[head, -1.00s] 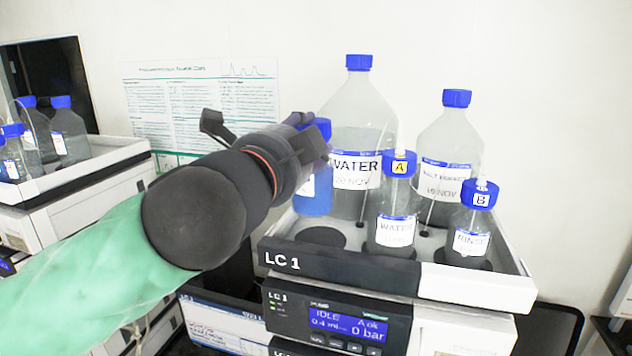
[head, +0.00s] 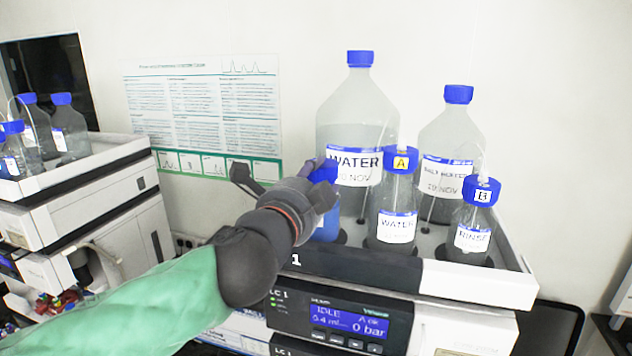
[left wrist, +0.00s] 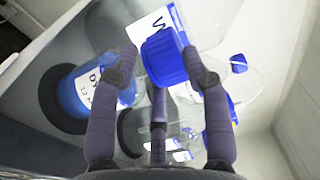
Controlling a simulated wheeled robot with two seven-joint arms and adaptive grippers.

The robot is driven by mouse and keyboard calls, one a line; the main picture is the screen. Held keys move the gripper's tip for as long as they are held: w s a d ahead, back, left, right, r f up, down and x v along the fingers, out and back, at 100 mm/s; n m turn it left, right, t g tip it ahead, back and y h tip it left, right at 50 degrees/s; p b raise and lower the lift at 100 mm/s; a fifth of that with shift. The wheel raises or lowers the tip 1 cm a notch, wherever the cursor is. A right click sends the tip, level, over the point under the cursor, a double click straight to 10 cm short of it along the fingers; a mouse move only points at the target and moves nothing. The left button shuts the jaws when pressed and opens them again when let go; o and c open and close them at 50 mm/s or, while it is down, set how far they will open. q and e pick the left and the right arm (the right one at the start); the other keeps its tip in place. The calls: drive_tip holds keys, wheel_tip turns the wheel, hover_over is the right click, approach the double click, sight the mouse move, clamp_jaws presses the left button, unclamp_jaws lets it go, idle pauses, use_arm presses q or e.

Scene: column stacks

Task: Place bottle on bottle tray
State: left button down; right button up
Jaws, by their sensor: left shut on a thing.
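My left gripper (head: 302,190) is shut at the top of a small bottle of blue liquid (head: 326,224) with a blue cap. The left wrist view shows the blue cap (left wrist: 166,58) between the fingers and the labelled blue body (left wrist: 92,88) beyond the left finger. The bottle is roughly upright over the front-left part of the bottle tray (head: 478,282), with a dark round pad at its foot. I cannot tell whether its base touches the pad. The gripper hides part of the bottle. My right gripper is not in view.
On the tray, large WATER bottle (head: 352,115) stands behind, small bottle A (head: 396,215) right beside, with another large bottle (head: 450,140) and bottle B (head: 472,232) farther right. The tray tops the LC 1 unit (head: 340,322). Another bottle tray (head: 100,165) is at left.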

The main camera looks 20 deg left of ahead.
use_arm(q)
drive_tip(key=c, duration=0.6)
unclamp_jaws()
drive_tip(key=shift+s+r, duration=0.1)
drive_tip(key=shift+s, duration=0.05)
drive_tip(key=s+a+b, duration=0.1)
drive_tip(key=s+b, duration=0.1)
drive_tip(key=s, duration=0.9)
drive_tip(key=shift+s+b, duration=0.35)
drive_tip(key=shift+b, duration=0.05)
